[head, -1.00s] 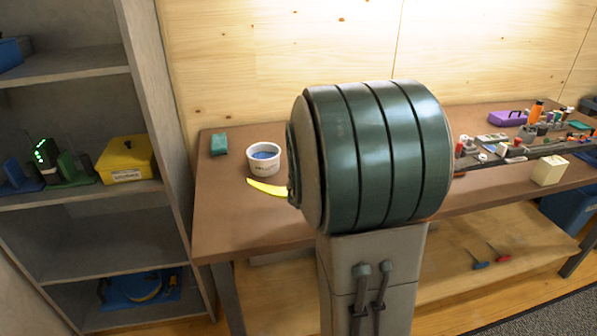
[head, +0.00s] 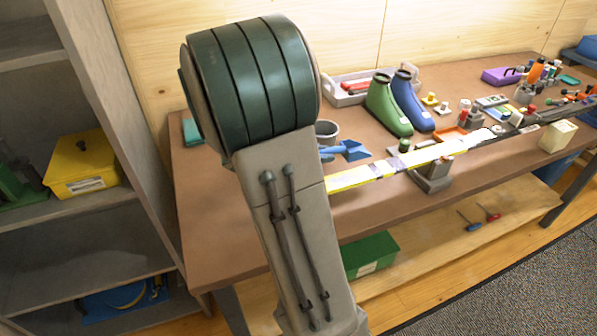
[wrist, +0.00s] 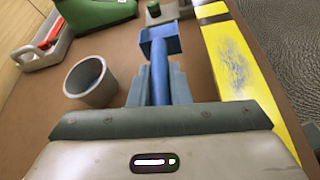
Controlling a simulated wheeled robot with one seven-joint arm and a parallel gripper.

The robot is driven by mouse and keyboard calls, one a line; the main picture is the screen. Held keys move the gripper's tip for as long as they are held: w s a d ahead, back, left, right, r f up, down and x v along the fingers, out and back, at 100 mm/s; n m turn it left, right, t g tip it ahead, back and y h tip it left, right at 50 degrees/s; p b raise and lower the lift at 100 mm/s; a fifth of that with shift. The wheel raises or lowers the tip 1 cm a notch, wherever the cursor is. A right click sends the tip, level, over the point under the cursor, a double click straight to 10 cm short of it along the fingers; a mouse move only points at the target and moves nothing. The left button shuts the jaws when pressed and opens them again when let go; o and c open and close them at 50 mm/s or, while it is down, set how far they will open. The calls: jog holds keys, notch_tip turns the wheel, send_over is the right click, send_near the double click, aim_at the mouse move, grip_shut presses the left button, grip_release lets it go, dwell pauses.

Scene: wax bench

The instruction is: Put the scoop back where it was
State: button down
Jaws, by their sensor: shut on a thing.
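The blue scoop (head: 349,150) shows just right of my arm in the head view, its handle end hidden behind the arm. In the wrist view the scoop (wrist: 161,45) points away from me, its square head at the far end. Whether the scoop touches the bench is unclear.
A yellow ski (head: 350,178) lies along the bench, right of the scoop in the wrist view. Behind are a green boot (head: 388,108), a blue boot (head: 412,105) and a white tray (head: 345,98). A teal block (head: 192,131) is at the left end.

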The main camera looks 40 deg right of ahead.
jog(key=w+a+f, duration=0.1)
jog(key=w+a, duration=0.1)
jog(key=w+a+f, duration=0.2)
jog(key=shift+w+f, duration=0.1)
jog(key=shift+f, duration=2.15)
jog(key=shift+f, duration=0.15)
jog(key=c, duration=1.4)
grip_release()
jog(key=shift+o, duration=0.2)
jog(key=shift+r, duration=0.3)
jog(key=v, duration=1.1)
jog(key=shift+a+r, duration=0.1)
jog(key=shift+a, duration=0.3)
